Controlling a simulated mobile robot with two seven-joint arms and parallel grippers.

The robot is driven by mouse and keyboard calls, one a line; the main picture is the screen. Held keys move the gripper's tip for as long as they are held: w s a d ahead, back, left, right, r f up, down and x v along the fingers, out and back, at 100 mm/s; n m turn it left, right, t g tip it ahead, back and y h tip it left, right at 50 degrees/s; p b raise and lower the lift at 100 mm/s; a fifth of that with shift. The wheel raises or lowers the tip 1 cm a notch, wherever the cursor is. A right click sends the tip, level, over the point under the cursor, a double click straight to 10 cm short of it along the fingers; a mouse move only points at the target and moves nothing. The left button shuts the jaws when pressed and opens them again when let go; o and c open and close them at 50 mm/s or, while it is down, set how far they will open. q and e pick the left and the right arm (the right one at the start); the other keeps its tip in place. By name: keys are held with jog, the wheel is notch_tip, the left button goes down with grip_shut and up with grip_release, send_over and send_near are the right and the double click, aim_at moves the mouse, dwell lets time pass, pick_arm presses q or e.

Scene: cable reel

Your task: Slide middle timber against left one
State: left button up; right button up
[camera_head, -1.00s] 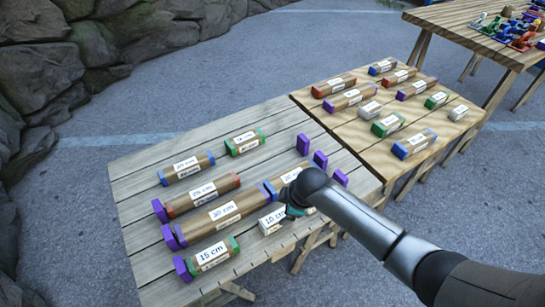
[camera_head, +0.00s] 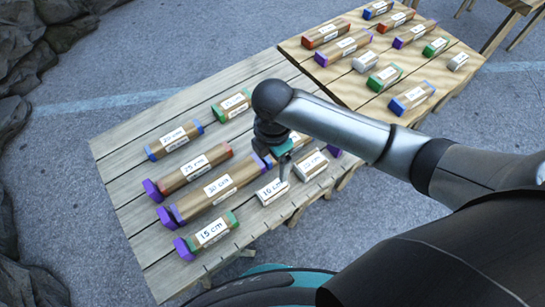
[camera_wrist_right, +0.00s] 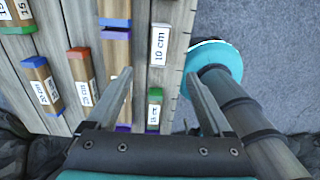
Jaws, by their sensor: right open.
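The front row on the near table holds a 15 cm timber (camera_head: 212,232) with green ends at left, a white-ended 10 cm timber (camera_head: 271,191) in the middle and another short white timber (camera_head: 311,164) at right. Gaps separate them. My right gripper (camera_head: 284,177) is open, pointing down at the middle timber; contact cannot be told. In the right wrist view the open gripper (camera_wrist_right: 159,76) has its fingers on either side of the row. The 10 cm timber (camera_wrist_right: 159,45) shows above the green-ended timber (camera_wrist_right: 154,108) there, with a gap between. My left gripper is out of view.
Behind the front row lie a 30 cm timber (camera_head: 219,190), a red-ended timber (camera_head: 193,171) and a blue-ended timber (camera_head: 174,141). A purple block (camera_head: 184,248) stands at the row's left end. A second table (camera_head: 338,84) with more timbers adjoins behind.

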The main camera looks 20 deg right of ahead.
aim_at(273, 188)
notch_tip(273, 188, down, 14)
jog(key=b, duration=0.5)
jog(key=shift+f+b, duration=0.4)
jog(key=shift+f, duration=0.1)
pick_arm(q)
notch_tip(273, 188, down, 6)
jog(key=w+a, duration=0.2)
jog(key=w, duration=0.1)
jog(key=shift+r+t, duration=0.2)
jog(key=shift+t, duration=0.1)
pick_arm(e)
jog(key=shift+f, duration=0.1)
jog(key=c, duration=0.7)
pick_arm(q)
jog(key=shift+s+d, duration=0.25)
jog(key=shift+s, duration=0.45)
pick_arm(e)
grip_shut()
